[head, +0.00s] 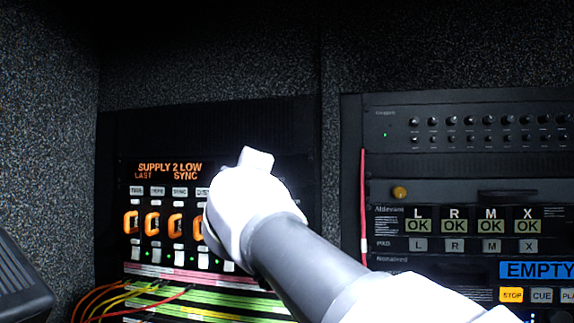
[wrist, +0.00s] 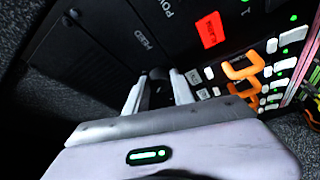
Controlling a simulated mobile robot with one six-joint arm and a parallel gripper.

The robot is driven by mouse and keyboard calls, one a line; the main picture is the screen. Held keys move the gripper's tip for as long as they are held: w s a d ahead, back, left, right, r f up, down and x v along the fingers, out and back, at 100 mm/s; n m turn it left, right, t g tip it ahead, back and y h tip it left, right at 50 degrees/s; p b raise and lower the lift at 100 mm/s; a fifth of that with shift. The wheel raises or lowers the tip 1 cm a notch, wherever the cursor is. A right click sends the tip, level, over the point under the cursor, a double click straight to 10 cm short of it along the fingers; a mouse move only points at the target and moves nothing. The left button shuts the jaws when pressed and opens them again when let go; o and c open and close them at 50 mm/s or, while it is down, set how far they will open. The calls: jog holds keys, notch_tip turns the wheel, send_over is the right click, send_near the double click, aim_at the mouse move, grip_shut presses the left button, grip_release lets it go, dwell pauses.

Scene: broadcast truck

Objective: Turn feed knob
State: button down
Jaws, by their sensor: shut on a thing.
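My gripper (wrist: 157,86) is shut on a dark round knob (wrist: 158,76) in the wrist view, with one pale finger on each side of it. The knob is on a black panel, in line with a small label that reads FEED (wrist: 145,37). Its far side and any pointer mark are hard to see. In the head view my white gripper (head: 245,195) covers this part of the panel and hides the knob and the fingertips.
A display reads SUPPLY 2 LOW (head: 170,168). Orange handles (head: 152,223) stick out below it, left of my gripper, above yellow and red cables (head: 100,293). A rack of units with OK displays (head: 472,226) stands to the right.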

jog(key=shift+n+p, duration=0.45)
jog(key=shift+n, duration=0.05)
jog(key=c, duration=1.1)
grip_release()
jog(key=shift+o, duration=0.2)
jog(key=shift+d, duration=0.1)
